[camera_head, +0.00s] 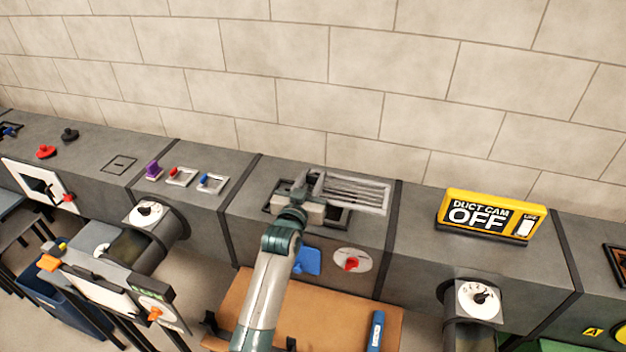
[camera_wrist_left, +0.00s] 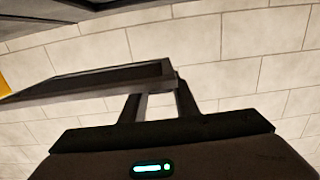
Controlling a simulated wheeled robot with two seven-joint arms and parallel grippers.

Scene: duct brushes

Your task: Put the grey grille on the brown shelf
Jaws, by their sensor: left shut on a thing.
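The grey grille (camera_head: 352,192), a slatted rectangular panel, is over the top of the grey duct in the head view. My left gripper (camera_head: 314,188) is shut on its left end. In the left wrist view the grille (camera_wrist_left: 95,82) shows as a dark edge-on panel at the fingers of my left gripper (camera_wrist_left: 158,98). A dark-framed opening (camera_head: 337,218) shows partly beneath the grille and gripper; the gap between them is hard to judge. The brown shelf (camera_head: 345,312) is below the duct's front, partly covered by my left arm. My right gripper is not in view.
A blue-handled item (camera_head: 376,331) lies at the shelf's right side. A red knob on a white dial (camera_head: 352,262) and a blue part (camera_head: 307,261) are on the duct front above the shelf. A yellow sign (camera_head: 486,214) stands on the duct at right.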

